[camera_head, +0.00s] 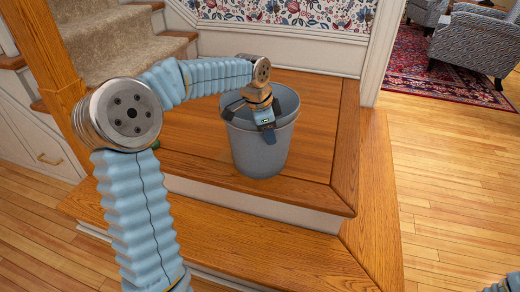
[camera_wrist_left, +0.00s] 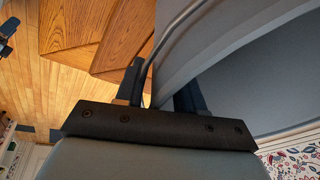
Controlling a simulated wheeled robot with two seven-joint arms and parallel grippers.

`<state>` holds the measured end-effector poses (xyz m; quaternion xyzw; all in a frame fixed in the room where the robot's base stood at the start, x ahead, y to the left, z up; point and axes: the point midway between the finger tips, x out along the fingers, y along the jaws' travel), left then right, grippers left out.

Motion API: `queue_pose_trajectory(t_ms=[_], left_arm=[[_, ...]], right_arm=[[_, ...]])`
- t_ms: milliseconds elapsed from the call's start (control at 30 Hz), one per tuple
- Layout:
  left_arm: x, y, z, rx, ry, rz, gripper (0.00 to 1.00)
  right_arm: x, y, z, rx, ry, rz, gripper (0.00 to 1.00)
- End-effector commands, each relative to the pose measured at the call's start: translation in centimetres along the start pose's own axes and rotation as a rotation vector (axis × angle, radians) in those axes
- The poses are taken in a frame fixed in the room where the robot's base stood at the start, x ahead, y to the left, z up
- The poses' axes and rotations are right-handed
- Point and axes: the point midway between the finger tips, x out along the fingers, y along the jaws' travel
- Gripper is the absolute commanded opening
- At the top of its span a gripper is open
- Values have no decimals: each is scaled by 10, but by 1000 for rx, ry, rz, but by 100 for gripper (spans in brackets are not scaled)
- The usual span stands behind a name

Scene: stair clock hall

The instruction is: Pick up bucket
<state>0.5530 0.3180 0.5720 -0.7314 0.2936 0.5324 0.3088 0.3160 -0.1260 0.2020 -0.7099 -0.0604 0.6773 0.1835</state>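A grey bucket (camera_head: 258,158) stands upright on the wooden landing in the head view. My left gripper (camera_head: 266,122) reaches down to its rim from above. In the left wrist view, the bucket's wall (camera_wrist_left: 245,80) fills the right side, and a thin wire handle (camera_wrist_left: 178,20) runs down towards the fingers. My left gripper (camera_wrist_left: 160,95) has one finger outside the bucket and one inside, close together with the rim between them; it looks shut on the rim. The fingertips are partly hidden. My right gripper is out of view.
The bucket stands on a raised wooden landing (camera_head: 318,155) with a step (camera_head: 270,250) in front. Carpeted stairs (camera_head: 110,45) and a newel post (camera_head: 50,70) stand at left. Open wooden floor (camera_head: 450,170) lies at right, with a red rug (camera_head: 420,75) and armchairs (camera_head: 475,42) beyond.

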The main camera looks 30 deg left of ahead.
Motion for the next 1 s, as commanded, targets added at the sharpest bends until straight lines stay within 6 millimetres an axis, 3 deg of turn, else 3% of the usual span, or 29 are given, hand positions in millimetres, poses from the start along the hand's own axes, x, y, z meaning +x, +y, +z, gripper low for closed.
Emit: queue_pose_trajectory(t_ms=[167,433,1000], left_arm=[[0,0,0,0,1,-1,38],[0,0,0,-1,0,-1,0],[0,0,0,0,0,0,0]], right_arm=[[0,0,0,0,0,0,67],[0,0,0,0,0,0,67],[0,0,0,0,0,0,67]])
